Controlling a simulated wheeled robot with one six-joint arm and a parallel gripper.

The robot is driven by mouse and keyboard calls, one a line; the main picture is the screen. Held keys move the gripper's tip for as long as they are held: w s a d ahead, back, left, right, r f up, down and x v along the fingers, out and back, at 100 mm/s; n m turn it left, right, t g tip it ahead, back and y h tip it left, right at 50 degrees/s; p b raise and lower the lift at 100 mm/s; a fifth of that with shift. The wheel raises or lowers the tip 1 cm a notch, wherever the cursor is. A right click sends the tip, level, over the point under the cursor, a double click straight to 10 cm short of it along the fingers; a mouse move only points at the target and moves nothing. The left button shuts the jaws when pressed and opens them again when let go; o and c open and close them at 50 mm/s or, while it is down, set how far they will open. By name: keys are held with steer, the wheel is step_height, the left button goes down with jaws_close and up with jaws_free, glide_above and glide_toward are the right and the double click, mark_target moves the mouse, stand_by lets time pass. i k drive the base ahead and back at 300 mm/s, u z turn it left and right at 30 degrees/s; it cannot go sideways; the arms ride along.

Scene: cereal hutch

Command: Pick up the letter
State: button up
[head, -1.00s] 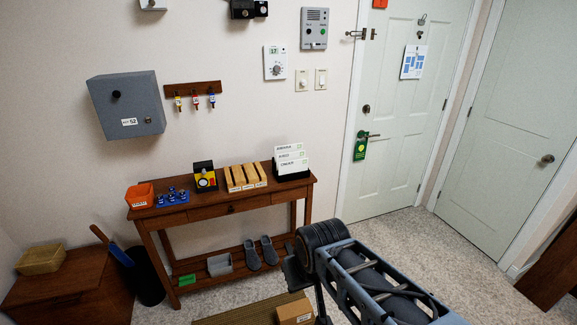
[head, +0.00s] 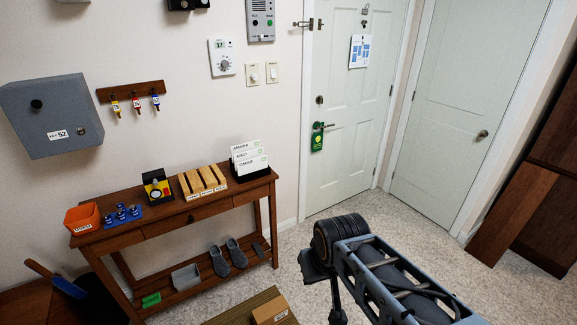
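Several white envelopes or cards with printed names (head: 247,160) stand in a black holder (head: 250,188) at the right end of the wooden console table (head: 155,231). They overlap, so the rear ones are partly hidden. I cannot tell which of them is the letter. My arm reaches in from the bottom right of the head view, in front of the table and to its right. My gripper's fingers are not visible; the arm's lower part runs off the bottom edge.
Wooden slots (head: 203,181), a black-and-yellow box (head: 157,186), blue pieces (head: 121,213) and an orange bin (head: 83,217) share the tabletop. Shoes (head: 228,257) lie on its lower shelf. Carpet right of the table is clear.

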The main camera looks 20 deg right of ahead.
mark_target(249, 166)
steer(key=z, duration=1.05)
steer(key=i, duration=3.4)
steer(key=u, duration=3.8)
steer(key=i, duration=0.5)
